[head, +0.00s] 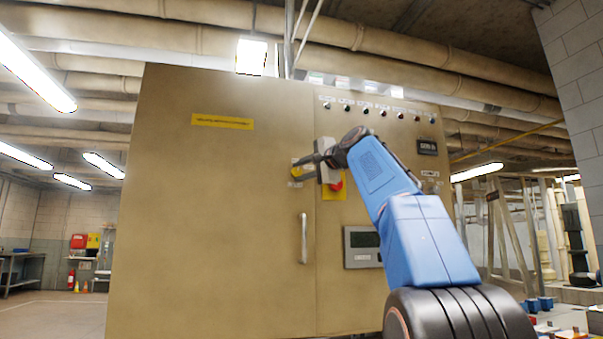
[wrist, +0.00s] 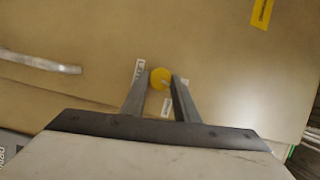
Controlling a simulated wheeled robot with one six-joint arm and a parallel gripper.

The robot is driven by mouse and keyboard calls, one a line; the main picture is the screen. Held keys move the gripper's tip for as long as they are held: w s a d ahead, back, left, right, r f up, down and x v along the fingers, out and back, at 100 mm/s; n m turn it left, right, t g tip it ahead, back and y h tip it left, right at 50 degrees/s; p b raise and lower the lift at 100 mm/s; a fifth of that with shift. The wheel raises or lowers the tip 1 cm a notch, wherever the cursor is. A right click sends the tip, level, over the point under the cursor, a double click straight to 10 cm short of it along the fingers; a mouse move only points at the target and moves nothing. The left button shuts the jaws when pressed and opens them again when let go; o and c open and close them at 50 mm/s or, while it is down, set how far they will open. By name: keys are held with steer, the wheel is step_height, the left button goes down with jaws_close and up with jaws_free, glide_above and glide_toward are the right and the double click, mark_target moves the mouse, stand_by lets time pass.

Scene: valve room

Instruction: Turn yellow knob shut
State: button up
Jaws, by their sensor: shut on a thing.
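The yellow knob (wrist: 160,78) is on the tan cabinet front, between the tips of my gripper (wrist: 161,84) in the wrist view. The two fingers lie on either side of it and are shut on it. A pale mark shows on the knob's face. In the head view the knob (head: 296,171) is a small yellow patch at the tip of my gripper (head: 303,165), partly hidden by the fingers. Small white labels (wrist: 139,68) sit beside the knob.
The tan cabinet (head: 220,220) fills the middle, with a vertical door handle (head: 304,238) below the knob. A red knob on a yellow plate (head: 336,188) is close to the right of my gripper. A display panel (head: 362,246) and a row of switches (head: 380,112) are also on the cabinet.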

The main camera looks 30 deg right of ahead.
steer(key=shift+w+r+n+g+h, duration=0.15)
steer(key=shift+n+g, duration=0.2)
steer(key=shift+n, duration=0.45)
steer(key=shift+s+n+g+h, duration=0.15)
steer(key=shift+n+g, duration=0.2)
steer(key=shift+n, duration=0.45)
steer(key=o, duration=1.1)
steer(key=shift+w+a, duration=0.1)
steer(key=shift+c, duration=0.2)
steer(key=s+d+r, duration=0.1)
steer(key=s+r, duration=0.1)
steer(key=s, duration=1.5)
steer(key=shift+r, duration=0.35)
steer(key=shift+s+d, duration=0.1)
